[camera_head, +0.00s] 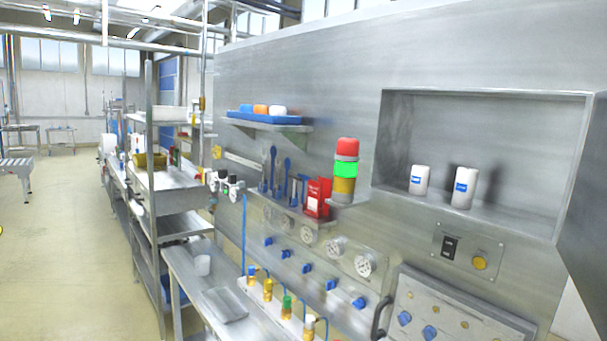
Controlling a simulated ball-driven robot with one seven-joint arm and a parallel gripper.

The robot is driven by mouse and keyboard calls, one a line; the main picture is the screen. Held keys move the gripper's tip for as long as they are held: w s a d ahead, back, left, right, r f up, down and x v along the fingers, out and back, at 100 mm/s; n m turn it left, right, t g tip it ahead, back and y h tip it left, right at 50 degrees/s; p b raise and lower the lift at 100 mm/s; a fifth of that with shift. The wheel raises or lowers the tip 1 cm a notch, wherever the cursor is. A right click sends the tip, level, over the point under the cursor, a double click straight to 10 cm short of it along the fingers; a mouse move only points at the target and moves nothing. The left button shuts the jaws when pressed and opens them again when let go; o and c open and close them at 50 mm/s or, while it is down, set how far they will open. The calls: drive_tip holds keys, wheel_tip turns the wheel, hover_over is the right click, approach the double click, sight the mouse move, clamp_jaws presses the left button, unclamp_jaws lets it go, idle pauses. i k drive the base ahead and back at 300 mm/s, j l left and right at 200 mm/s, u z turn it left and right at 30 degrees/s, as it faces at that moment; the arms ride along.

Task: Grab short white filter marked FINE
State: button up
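Two white cylinders with blue labels stand upright in an open steel niche (540,150) at the right. The left white cylinder (419,187) looks shorter. The right white cylinder (463,200) looks taller and stands a little apart from it. The print on both labels is too small to read, so I cannot tell which says FINE. My gripper is not in view.
An open door panel (590,200) flanks the niche on the right. A blue tray (255,119) sits on a wall shelf. A steel bench (190,270) stands below.

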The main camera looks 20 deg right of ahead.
sight(419, 177)
drive_tip(key=i+j+u, duration=0.15)
drive_tip(key=i+u, duration=0.2)
drive_tip(key=i+j+u, duration=0.1)
drive_tip(key=i+u, duration=0.25)
drive_tip(key=i+z, duration=0.15)
drive_tip(key=z, duration=0.2)
drive_tip(key=i+j+z, duration=0.1)
drive_tip(key=z, duration=0.25)
drive_tip(key=i+j+z, duration=0.1)
drive_tip(key=z, duration=0.25)
drive_tip(key=i+z, duration=0.1)
drive_tip(key=z, duration=0.4)
drive_tip(key=j+z, duration=0.15)
drive_tip(key=z, duration=0.3)
drive_tip(key=j+z, duration=0.15)
drive_tip(key=z, duration=0.35)
drive_tip(key=i, duration=0.05)
